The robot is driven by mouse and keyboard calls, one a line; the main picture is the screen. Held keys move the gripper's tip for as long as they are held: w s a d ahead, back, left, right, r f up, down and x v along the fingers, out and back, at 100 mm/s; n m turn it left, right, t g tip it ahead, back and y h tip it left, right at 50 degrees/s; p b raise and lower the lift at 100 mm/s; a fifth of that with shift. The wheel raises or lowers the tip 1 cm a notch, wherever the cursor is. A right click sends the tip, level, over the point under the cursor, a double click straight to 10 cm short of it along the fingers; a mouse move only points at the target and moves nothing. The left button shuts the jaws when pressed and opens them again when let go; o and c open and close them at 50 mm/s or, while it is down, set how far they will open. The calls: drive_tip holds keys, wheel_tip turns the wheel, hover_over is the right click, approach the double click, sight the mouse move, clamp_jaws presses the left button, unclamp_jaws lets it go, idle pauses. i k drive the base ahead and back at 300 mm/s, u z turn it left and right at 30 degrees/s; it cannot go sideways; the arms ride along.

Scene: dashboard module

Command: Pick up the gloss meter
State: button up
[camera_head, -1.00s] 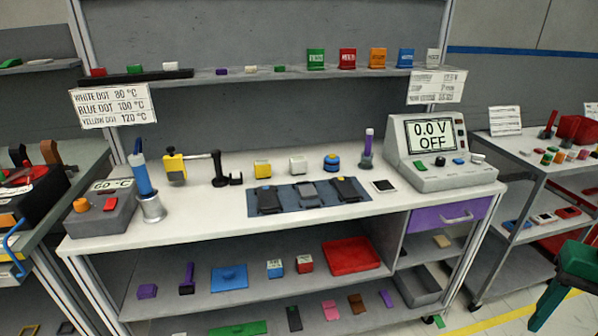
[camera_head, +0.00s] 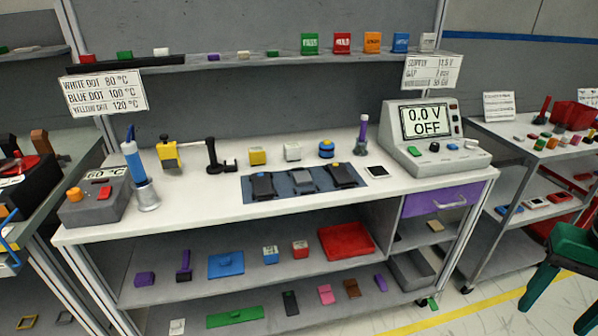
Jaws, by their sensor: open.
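No object is readably labelled as the gloss meter, and I cannot tell which one it is. Three dark devices lie on a blue-grey mat (camera_head: 287,197); the left one (camera_head: 263,186) has a blue dot, the right one (camera_head: 342,175) a yellow dot. A flat black-and-white square (camera_head: 377,172) lies right of the mat. My gripper is not in view.
A heater box (camera_head: 98,204) and a blue tool in a metal cup (camera_head: 147,196) stand left. A meter reading 0.0 V OFF (camera_head: 428,160) stands right. Shelves below hold a red tray (camera_head: 347,242) and small items. A green stool (camera_head: 570,253) stands at right; yellow-lined floor shows.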

sight(293, 151)
drive_tip(key=z, duration=1.6)
drive_tip(key=k, duration=0.85)
drive_tip(key=u, duration=1.15)
drive_tip(key=i, duration=1)
drive_tip(key=z, duration=0.05)
